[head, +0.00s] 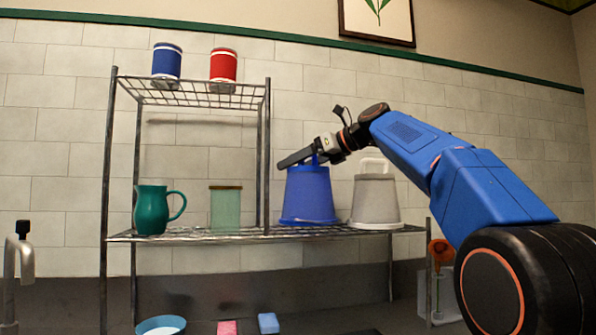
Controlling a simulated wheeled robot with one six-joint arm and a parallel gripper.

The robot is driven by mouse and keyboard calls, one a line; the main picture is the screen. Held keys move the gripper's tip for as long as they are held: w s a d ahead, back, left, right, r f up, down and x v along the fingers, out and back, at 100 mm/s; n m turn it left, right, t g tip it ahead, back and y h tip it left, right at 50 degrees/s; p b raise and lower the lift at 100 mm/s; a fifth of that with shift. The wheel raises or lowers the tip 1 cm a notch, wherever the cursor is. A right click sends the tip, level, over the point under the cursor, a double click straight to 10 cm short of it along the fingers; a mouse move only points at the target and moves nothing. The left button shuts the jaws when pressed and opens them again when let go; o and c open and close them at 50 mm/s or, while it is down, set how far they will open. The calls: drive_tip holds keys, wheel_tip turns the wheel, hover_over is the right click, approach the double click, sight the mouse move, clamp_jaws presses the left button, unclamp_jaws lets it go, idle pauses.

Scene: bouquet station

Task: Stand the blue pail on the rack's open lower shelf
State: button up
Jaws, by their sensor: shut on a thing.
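The blue pail (308,197) is upright in the head view, wider at its bottom rim than at its top. It is at the right, open part of the rack's lower shelf (255,236), left of a white pail. Its bottom rim is level with the shelf's wires; I cannot tell whether it bears on them or hangs just above. My gripper (303,159) reaches in from the right and is shut on the top of the blue pail, at its handle. The fingers hide part of the handle.
The white pail (376,200) stands close to the blue pail's right. A green jug (152,210) and a pale green container (226,208) stand left on the lower shelf. Blue (167,63) and red (223,67) cans stand on the upper shelf. A rack post rises left of the blue pail.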

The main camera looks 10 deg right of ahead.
drive_tip(key=shift+f, duration=0.7)
drive_tip(key=o, duration=1.7)
drive_tip(key=shift+f, duration=0.15)
drive_tip(key=shift+o, duration=0.2)
drive_tip(key=v, duration=1.2)
drive_tip(key=shift+s, duration=0.1)
